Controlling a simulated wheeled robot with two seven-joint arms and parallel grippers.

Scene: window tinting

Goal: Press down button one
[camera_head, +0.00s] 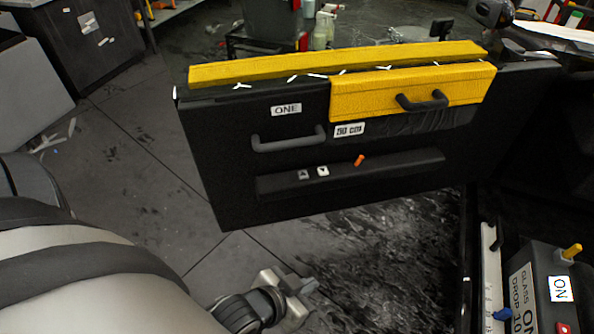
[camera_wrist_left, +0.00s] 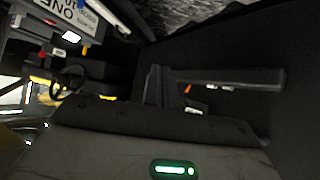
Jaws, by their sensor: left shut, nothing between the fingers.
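A grey control box (camera_head: 530,285) at the lower right bears partly cut-off lettering, a yellow lever (camera_head: 572,251) and a red button (camera_head: 563,327). I cannot tell which control is button one. My left gripper (camera_head: 306,286) is shut and empty, low in front of the door, apart from it. My right gripper is not in view.
Two dark handles (camera_head: 288,141) (camera_head: 422,101) stick out from the door and its yellow part (camera_head: 400,90). A dark cabinet (camera_head: 75,50) stands at the far left. Grey floor between cabinet and door is mostly clear.

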